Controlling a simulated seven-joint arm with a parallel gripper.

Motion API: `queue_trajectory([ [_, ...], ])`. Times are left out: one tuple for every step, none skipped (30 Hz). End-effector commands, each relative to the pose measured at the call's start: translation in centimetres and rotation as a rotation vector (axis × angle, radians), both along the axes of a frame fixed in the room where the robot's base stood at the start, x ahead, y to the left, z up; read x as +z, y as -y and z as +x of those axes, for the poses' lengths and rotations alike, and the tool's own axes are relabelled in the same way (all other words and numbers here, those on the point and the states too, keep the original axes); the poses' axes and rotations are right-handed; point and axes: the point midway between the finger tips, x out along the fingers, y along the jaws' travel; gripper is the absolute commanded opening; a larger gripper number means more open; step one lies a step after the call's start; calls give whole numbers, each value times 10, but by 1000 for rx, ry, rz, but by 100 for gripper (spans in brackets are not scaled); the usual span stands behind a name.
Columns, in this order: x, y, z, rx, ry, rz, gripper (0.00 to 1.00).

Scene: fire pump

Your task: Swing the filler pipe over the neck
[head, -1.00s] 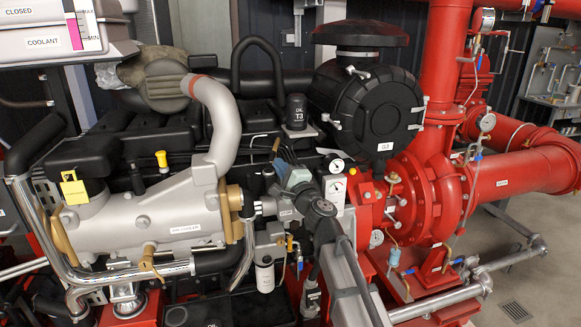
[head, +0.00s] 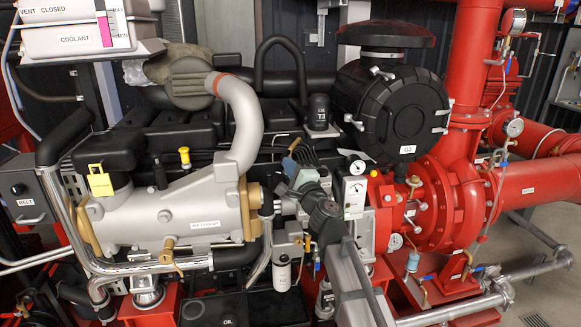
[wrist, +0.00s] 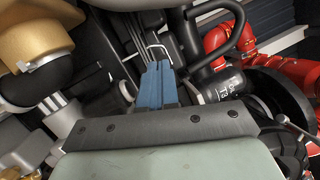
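My gripper (head: 290,163) has blue fingers and shows in the head view in front of the engine, right of the silver air cooler (head: 195,210). In the wrist view my gripper (wrist: 155,85) has its blue fingers close together, with nothing clearly between them. A thin bent metal loop (wrist: 160,48) shows just beyond the tips; I cannot tell whether they touch. A white tank (head: 85,38) marked COOLANT is at the upper left in the head view. I cannot tell which part is the filler pipe or the neck.
A yellow padlock (head: 100,181) hangs at a black pot on the left. A black canister (head: 319,112) marked OIL T3 stands behind my gripper, and shows in the wrist view (wrist: 222,85). A large black air filter (head: 392,108) and red pump pipework (head: 450,210) fill the right.

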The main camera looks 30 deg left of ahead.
Motion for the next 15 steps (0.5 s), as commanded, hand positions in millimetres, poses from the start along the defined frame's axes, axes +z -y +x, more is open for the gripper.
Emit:
queue_trajectory([
  [1, -2, -1, 6, 2, 1, 0],
  [1, -2, -1, 6, 2, 1, 0],
  [0, -2, -2, 6, 2, 1, 0],
  [0, -1, -2, 7, 2, 1, 0],
  [0, 0, -3, 7, 2, 1, 0],
  [-1, 2, -5, 6, 2, 1, 0],
  [-1, 4, -6, 6, 2, 1, 0],
  [-2, 6, -8, 5, 2, 0, 0],
  [-3, 9, -11, 5, 2, 0, 0],
  [-4, 12, -13, 4, 1, 0, 0],
  [-4, 15, -16, 4, 1, 0, 0],
  [-6, 19, -19, 3, 1, 0, 0],
  [-7, 22, -22, 3, 1, 0, 0],
  [-8, 26, -26, 3, 1, 0, 0],
  [-9, 31, -30, 2, 0, 1, 0],
])
